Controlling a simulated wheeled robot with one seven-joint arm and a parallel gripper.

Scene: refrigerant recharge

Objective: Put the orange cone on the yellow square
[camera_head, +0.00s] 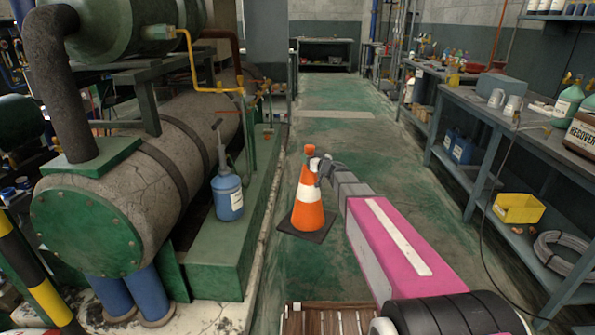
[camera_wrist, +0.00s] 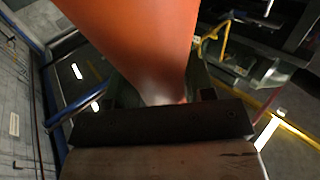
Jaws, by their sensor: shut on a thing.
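The orange cone (camera_head: 308,212) has a white band and a dark square base, and is upright in the aisle in the head view. My gripper (camera_head: 319,165) is shut on the cone near its narrow top, reaching from the right. I cannot tell whether the cone's base touches the floor. In the wrist view the cone's orange side (camera_wrist: 140,40) fills the upper middle, close to the camera. I cannot make out a yellow square on the floor in either view.
Left of the cone are a green plinth (camera_head: 216,275), a big tank (camera_head: 160,170) and a blue bottle (camera_head: 228,195). On the right is a workbench (camera_head: 455,100) with a yellow bin (camera_head: 519,208) on its lower shelf. The green aisle floor (camera_head: 335,95) behind the cone is clear.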

